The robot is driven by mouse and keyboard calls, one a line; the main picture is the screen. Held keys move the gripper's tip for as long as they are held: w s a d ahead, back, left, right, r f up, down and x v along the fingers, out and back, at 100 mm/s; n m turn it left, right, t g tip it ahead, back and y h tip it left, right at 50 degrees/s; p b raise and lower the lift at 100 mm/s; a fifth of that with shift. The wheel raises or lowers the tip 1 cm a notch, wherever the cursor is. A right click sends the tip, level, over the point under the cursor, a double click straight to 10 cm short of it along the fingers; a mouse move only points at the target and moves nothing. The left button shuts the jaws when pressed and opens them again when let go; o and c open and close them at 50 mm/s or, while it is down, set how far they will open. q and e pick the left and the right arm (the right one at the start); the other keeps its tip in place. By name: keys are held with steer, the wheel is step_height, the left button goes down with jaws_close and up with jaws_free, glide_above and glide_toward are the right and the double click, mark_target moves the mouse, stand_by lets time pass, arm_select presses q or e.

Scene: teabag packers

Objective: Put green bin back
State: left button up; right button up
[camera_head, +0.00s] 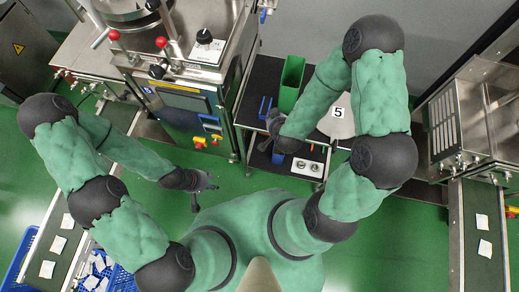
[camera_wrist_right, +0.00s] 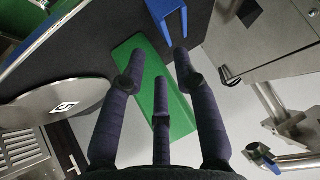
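The green bin (camera_head: 291,82) stands upright on a dark-topped table near the back wall in the head view. My right gripper (camera_head: 276,122) is just in front of it, over the table's near part. In the right wrist view the bin (camera_wrist_right: 180,112) lies beyond the spread fingers of my right gripper (camera_wrist_right: 158,62), partly covered by them. The right gripper looks open with nothing between its fingers; contact with the bin cannot be told. My left gripper (camera_head: 203,189) is open and empty over the green floor.
A blue holder (camera_head: 264,107) stands left of the bin; it also shows in the wrist view (camera_wrist_right: 170,18). A round metal plate marked 5 (camera_head: 343,120) is to the right. A steel machine (camera_head: 185,105) stands left. Conveyors with white packets (camera_head: 484,248) run at both sides.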

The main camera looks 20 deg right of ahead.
steer(key=s+a+f+n+g+y, duration=0.2)
steer(key=s+a+f+g+y, duration=0.3)
steer(key=s, duration=0.8)
steer(key=a+f+g, duration=0.3)
steer(key=a+f, duration=0.2)
steer(key=f, duration=0.1)
steer(key=shift+a+f, duration=0.15)
steer(key=shift+a, duration=0.1)
